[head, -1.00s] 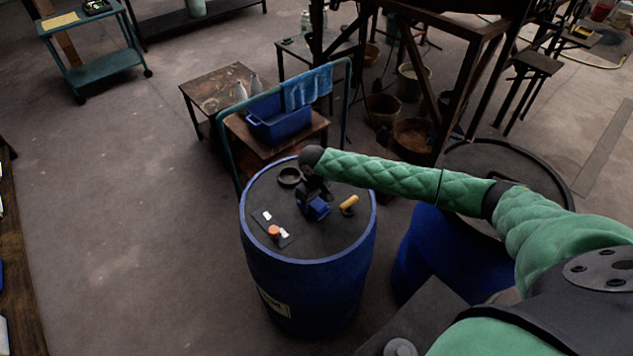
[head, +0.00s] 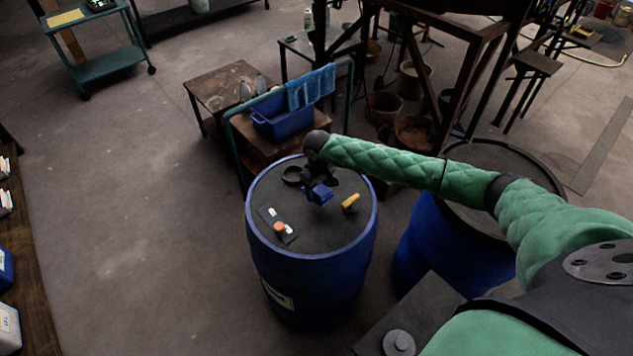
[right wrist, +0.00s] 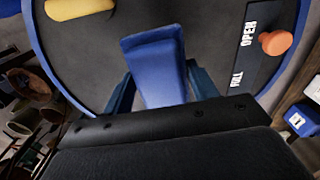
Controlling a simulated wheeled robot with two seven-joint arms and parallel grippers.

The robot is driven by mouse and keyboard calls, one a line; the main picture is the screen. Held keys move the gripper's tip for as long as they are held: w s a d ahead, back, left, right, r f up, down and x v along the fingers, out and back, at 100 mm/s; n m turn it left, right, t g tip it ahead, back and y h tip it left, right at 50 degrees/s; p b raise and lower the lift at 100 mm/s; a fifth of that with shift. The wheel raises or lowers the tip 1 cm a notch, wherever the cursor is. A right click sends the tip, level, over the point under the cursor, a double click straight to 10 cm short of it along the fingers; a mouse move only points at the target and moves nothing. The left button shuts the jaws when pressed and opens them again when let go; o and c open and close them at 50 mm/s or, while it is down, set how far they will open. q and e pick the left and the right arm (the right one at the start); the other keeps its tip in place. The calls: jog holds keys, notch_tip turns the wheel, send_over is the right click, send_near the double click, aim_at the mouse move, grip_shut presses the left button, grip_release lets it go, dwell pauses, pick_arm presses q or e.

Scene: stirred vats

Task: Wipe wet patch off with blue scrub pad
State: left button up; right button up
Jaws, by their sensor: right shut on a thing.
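My right gripper (head: 318,185) is shut on the blue scrub pad (head: 320,197) over the top of the near blue drum (head: 262,262). In the right wrist view the pad (right wrist: 155,72) sits between the two fingers (right wrist: 160,90), with the dark drum lid beyond it. I cannot tell whether the pad touches the lid or hangs just above it. No wet patch can be made out on the dark lid; the gripper and pad cover part of it. My left gripper is not in view.
On the lid are a black ring (head: 292,176), a yellow handle-like piece (head: 351,202) and a plate with an orange knob (head: 279,227). A second blue drum (head: 425,245) stands right. Behind is a cart with a blue bin (head: 283,122) and blue towel (head: 313,87).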

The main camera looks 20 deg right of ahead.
jog(key=shift+r+p, duration=0.65)
jog(key=shift+r, duration=0.65)
